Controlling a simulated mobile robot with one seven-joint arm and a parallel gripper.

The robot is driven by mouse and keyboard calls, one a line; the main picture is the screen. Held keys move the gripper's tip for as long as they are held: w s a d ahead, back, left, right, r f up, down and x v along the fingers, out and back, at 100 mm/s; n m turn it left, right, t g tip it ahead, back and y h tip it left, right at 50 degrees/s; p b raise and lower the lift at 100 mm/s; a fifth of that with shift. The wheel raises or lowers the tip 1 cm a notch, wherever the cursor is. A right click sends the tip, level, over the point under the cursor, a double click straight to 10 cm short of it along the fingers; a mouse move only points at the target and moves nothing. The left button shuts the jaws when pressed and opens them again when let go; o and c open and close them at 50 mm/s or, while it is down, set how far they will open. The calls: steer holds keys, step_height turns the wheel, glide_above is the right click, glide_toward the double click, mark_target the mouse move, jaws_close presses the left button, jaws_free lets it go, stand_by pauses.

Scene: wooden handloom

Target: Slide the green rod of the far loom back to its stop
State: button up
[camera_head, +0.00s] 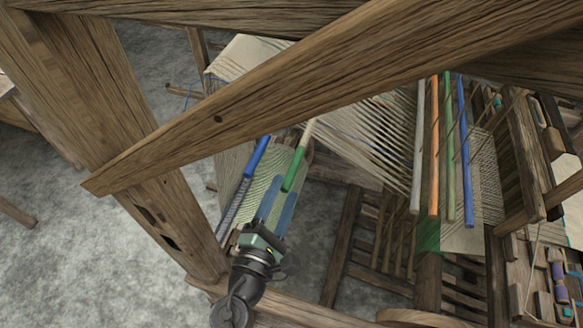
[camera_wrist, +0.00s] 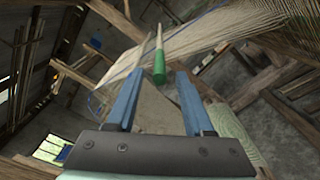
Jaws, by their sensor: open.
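A rod with a green end (camera_head: 295,170) and a pale shaft lies near the loom's cloth, left of centre in the head view. Its green end also shows in the wrist view (camera_wrist: 159,68), with the shaft running away from me. My gripper (camera_head: 280,188) has two blue fingers and is open and empty. In the wrist view my gripper (camera_wrist: 155,78) has the green end in line with the gap between its fingertips. I cannot tell whether the end is inside the gap or just beyond it. The rod's stop cannot be made out.
A blue-ended rod (camera_head: 257,157) lies just left of the green end. Orange (camera_head: 433,150), green (camera_head: 449,150) and blue (camera_head: 466,150) rods stand to the right by the warp threads. A thick wooden beam (camera_head: 250,105) crosses in front. Grey floor (camera_head: 70,240) is open at left.

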mark_target(299, 151)
steer(key=x, duration=0.5)
steer(key=shift+w+d, duration=0.1)
steer(key=shift+w, duration=0.25)
steer(key=shift+c, duration=0.2)
jaws_close()
stand_by(1.0)
